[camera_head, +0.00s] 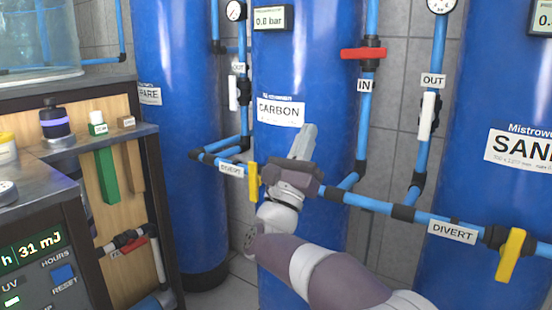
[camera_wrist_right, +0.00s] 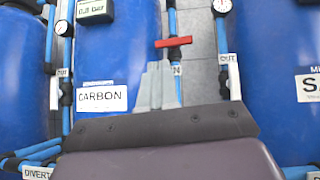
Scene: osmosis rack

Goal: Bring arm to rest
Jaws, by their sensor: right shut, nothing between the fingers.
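My right gripper (camera_head: 306,136) is raised in front of the blue tank labelled CARBON (camera_head: 285,180), with its fingers pointing up. Its two grey fingers are together and nothing shows between them. In the right wrist view the closed fingers (camera_wrist_right: 157,84) stand in front of the same tank, to the right of its CARBON label (camera_wrist_right: 102,99). My right arm comes in from the bottom right. It passes in front of the blue pipe run, and I cannot tell whether it touches it. My left gripper is in neither view.
Blue pipes carry a red IN handle (camera_head: 363,54), a white OUT handle (camera_head: 428,116) and yellow DIVERT handles (camera_head: 253,182) (camera_head: 511,255). Another blue tank (camera_head: 500,90) stands at the right. At the left, a dark-topped bench (camera_head: 90,147) holds bottles and a control panel.

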